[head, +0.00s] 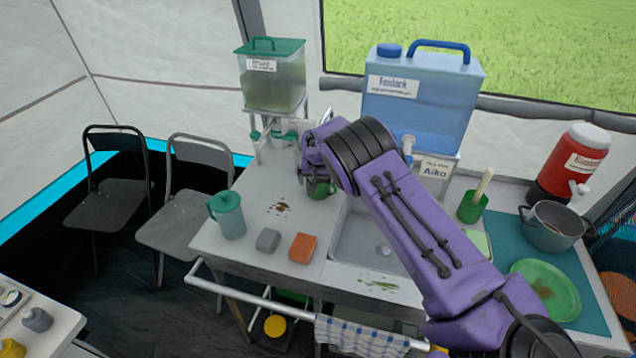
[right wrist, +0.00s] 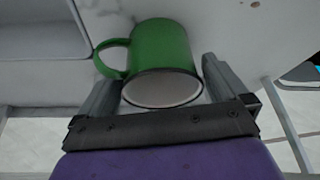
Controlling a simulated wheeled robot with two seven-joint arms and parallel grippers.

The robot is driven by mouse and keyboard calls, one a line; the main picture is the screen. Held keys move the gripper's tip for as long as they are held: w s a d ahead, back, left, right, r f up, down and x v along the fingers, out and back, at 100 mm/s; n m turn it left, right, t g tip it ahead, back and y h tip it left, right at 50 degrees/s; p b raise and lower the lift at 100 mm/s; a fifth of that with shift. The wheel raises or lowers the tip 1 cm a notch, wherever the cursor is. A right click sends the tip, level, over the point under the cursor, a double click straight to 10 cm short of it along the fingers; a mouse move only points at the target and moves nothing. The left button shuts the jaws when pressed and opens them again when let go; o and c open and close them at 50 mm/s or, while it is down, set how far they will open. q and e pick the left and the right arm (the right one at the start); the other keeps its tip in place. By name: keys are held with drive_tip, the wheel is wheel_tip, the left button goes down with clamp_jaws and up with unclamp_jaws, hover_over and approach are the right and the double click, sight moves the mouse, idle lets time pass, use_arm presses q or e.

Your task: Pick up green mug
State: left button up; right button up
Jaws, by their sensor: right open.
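The green mug (right wrist: 161,55) stands between the two fingers of my right gripper (right wrist: 165,98) in the right wrist view. Its dark rim and pale inside face the camera, and its handle points left. The fingers are apart, one on each side of the mug; I cannot tell whether either touches it. In the head view the mug (head: 320,188) is mostly hidden behind my purple right arm, at the left end of the sink counter. My right gripper (head: 314,172) is also largely hidden there. My left gripper is not in view.
Left of the mug are a teal pitcher (head: 228,216), a grey sponge (head: 268,240) and an orange sponge (head: 303,248). A green-lidded dispenser (head: 274,82) and a blue water container (head: 424,98) stand behind. The sink (head: 362,245) lies right of the mug.

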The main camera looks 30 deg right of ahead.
drive_tip(key=x, duration=0.3)
drive_tip(key=shift+w+r, duration=0.1)
drive_tip(key=shift+w, duration=0.15)
drive_tip(key=shift+s, duration=0.1)
drive_tip(key=shift+s+d, duration=0.1)
drive_tip(key=shift+s, duration=0.1)
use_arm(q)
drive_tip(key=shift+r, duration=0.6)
use_arm(e)
drive_tip(key=shift+w, duration=0.1)
drive_tip(key=c, duration=0.8)
